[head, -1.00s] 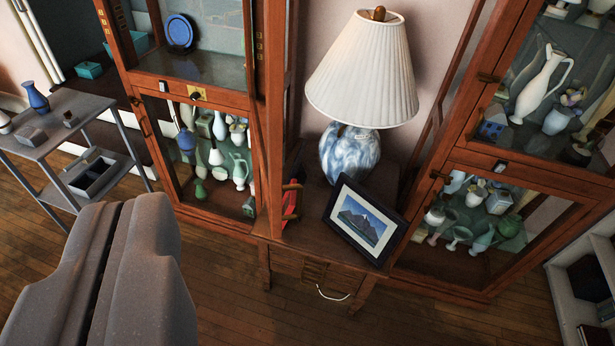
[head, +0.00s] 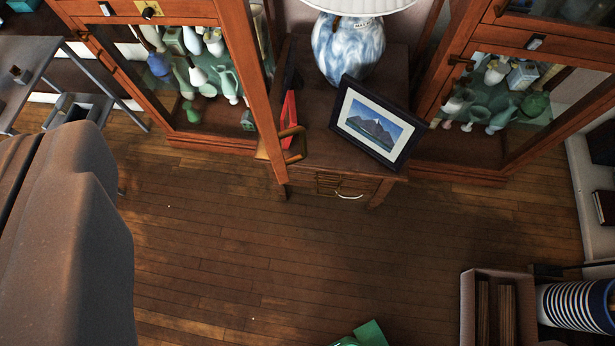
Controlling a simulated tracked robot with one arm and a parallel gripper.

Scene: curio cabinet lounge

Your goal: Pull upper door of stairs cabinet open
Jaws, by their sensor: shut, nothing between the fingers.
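The left wooden cabinet (head: 213,137), beside the dark steps, seems to be the stairs cabinet; its upper part is mostly cut off at the top.
A small table (head: 350,172) carries a lamp (head: 347,45) and a framed picture (head: 380,122). A second cabinet (head: 460,172) stands right. A box (head: 482,276) and a striped object (head: 580,305) lie lower right. The middle floor is clear.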

